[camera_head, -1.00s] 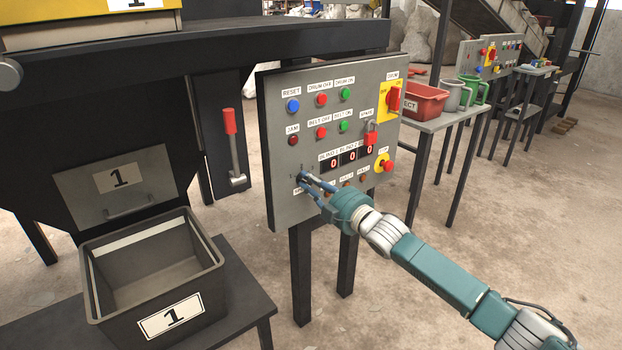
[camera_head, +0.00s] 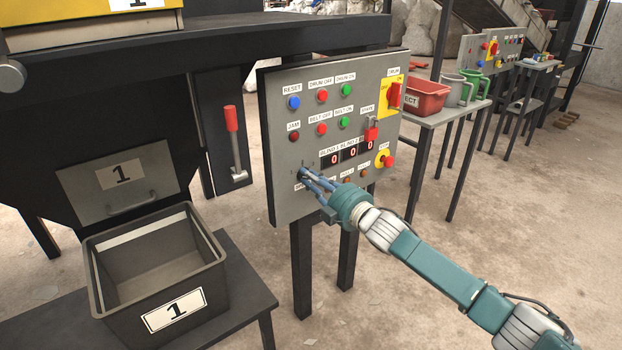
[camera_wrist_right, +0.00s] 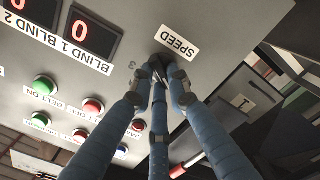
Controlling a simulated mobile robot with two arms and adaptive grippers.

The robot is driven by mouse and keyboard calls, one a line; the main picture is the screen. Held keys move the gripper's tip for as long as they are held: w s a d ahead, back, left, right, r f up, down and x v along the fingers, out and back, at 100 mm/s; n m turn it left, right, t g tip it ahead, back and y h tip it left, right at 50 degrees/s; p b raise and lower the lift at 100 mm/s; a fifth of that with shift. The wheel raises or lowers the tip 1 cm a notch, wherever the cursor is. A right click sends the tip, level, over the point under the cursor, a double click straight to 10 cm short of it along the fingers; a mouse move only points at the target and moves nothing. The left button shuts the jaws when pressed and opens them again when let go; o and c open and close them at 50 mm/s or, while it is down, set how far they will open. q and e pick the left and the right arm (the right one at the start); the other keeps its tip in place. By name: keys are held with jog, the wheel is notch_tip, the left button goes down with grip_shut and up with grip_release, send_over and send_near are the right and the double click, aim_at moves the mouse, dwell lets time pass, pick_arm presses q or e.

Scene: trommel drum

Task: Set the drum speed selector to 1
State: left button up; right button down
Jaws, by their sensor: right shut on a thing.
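The grey control panel (camera_head: 315,198) stands on dark legs at the middle of the head view. The drum speed selector (camera_wrist_right: 158,62) is a small dark knob on the panel, beside the "SPEED" label (camera_wrist_right: 178,46) in the right wrist view. My right gripper (camera_head: 304,175) is at the panel's lower left, its fingers shut on the selector knob. The fingers cover most of the knob; a printed "3" (camera_wrist_right: 132,65) shows beside it, and its pointer setting cannot be read. My left gripper is not in view.
Red and green buttons (camera_head: 347,90) and red zero displays (camera_head: 350,153) lie above the gripper. A red-handled lever (camera_head: 232,120) stands left of the panel. A dark bin (camera_head: 205,245) sits at the lower left. A red box (camera_head: 428,97) stands on a table at right.

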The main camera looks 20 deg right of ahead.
jog(key=c, duration=1.7)
grip_release()
jog(key=shift+f, duration=0.1)
jog(key=shift+o, duration=0.2)
jog(key=v, duration=1.2)
